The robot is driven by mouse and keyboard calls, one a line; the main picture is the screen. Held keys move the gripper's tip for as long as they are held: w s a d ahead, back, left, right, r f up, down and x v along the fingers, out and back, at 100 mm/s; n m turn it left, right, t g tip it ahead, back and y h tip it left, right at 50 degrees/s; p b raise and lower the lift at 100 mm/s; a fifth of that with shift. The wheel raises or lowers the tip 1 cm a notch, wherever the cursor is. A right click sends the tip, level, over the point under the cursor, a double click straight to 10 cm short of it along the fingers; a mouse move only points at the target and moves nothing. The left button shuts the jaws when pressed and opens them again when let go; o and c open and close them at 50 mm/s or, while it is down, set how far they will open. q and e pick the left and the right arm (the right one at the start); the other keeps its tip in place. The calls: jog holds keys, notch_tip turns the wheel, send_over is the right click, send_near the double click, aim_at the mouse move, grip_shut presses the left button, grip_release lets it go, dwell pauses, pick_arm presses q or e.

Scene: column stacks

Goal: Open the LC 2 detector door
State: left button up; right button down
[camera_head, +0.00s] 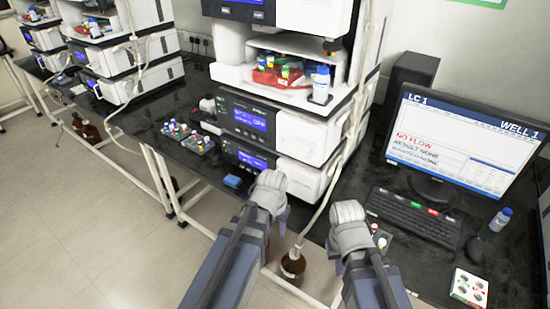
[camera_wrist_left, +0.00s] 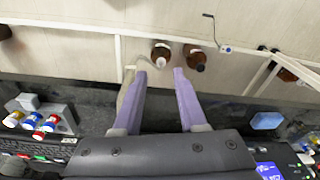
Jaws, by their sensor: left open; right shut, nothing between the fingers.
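I see stacks of white and black LC modules: a near one (camera_head: 310,135) and others further left, including a middle stack (camera_head: 128,85). No LC 2 label is legible, so I cannot tell which stack or door it is. The near stack's lower module fronts show blue displays and look closed. My left gripper (camera_head: 262,212) hangs in front of the near stack's lowest module, pointing down. In the left wrist view its two purple fingers (camera_wrist_left: 157,75) are apart with nothing held. My right gripper (camera_head: 350,232) is by the bench edge, left of the keyboard, shut and empty; its fingertips are hidden.
A monitor (camera_head: 465,140) reading LC 1, a keyboard (camera_head: 415,217) and a vial box (camera_head: 469,288) are on the right bench. A vial rack (camera_head: 188,137) and blue block (camera_head: 233,181) lie left of the near stack. Brown bottles (camera_head: 292,264) stand below. Tubing hangs beside the stack.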

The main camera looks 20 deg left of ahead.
aim_at(294, 185)
pick_arm(q)
jog(key=w+a+r+t+p, duration=0.2)
jog(key=w+a+r+p, duration=0.15)
jog(key=w+r, duration=0.3)
jog(key=w+a+r+t+p, duration=0.1)
jog(key=w+a+r+p, duration=0.1)
jog(key=w+r+p, duration=0.4)
pick_arm(e)
notch_tip(294, 185, up, 10)
jog(key=f+b, duration=0.1)
jog(key=b, duration=0.1)
pick_arm(q)
jog(key=shift+m+h, duration=0.3)
jog(key=b+x, duration=0.7)
jog(key=x, duration=0.2)
jog(key=shift+w+d+f+b, duration=0.15)
jog(key=shift+w+f+b, duration=0.1)
jog(key=shift+w+b, duration=0.15)
pick_arm(e)
notch_tip(294, 185, down, 7)
pick_arm(q)
jog(key=shift+r, duration=0.1)
pick_arm(e)
jog(key=shift+r, duration=0.1)
pick_arm(q)
jog(key=shift+c, duration=0.3)
grip_shut()
